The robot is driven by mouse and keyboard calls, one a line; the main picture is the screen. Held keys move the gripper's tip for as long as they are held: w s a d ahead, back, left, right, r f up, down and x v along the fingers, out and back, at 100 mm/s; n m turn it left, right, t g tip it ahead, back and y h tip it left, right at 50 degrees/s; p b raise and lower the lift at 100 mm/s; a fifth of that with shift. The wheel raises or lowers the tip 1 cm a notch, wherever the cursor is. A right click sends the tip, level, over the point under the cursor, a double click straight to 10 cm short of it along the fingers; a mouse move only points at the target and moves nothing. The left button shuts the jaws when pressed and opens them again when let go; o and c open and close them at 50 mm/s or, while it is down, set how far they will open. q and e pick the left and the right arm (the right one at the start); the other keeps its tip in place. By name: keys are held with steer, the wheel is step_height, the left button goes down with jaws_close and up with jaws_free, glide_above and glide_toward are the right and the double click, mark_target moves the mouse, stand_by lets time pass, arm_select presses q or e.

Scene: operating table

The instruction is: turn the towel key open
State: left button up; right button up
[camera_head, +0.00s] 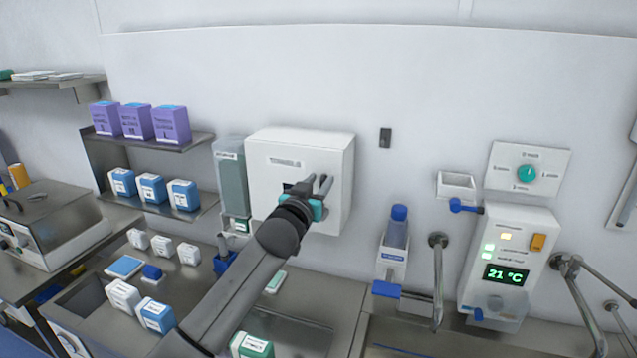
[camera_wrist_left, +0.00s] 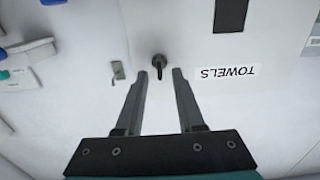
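The white towel dispenser (camera_head: 270,155) is fixed to the wall in the middle of the head view. Its face fills much of the left wrist view, where its "TOWELS" label (camera_wrist_left: 226,72) appears upside down. A small dark key (camera_wrist_left: 159,65) sticks out of the dispenser face in the left wrist view. My left gripper (camera_head: 322,184) is in front of the dispenser, with its fingers open and empty. In the left wrist view the key shows between the two fingertips (camera_wrist_left: 160,74); I cannot tell how far off it is. The gripper hides the key in the head view. My right gripper is not in view.
A clear dispenser (camera_head: 232,180) hangs just left of the towel box. A dark wall fitting (camera_head: 385,138) is to its right. Farther right are a blue-capped bottle (camera_head: 397,228) and a control panel (camera_head: 507,265). Shelves with boxes (camera_head: 172,125) stand at the left.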

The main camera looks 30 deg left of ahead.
arm_select(q)
steer(key=shift+c, duration=0.3)
jaws_close()
steer(key=shift+n, duration=0.4)
steer(key=shift+a+n+p, duration=0.15)
steer(key=shift+n+p, duration=0.4)
steer(key=shift+n, duration=0.45)
steer(key=n, duration=0.2)
steer(key=shift+a+n, duration=0.1)
steer(key=shift+n, duration=0.2)
steer(key=n, duration=0.6)
steer(key=shift+s+a+f+p, duration=0.1)
steer(key=shift+a+f+p, duration=0.1)
steer(key=shift+f+p, duration=0.1)
steer(key=n, duration=0.6)
steer(key=shift+a+f+n, duration=0.1)
steer(key=shift+f+n, duration=0.1)
steer(key=shift+n, duration=0.1)
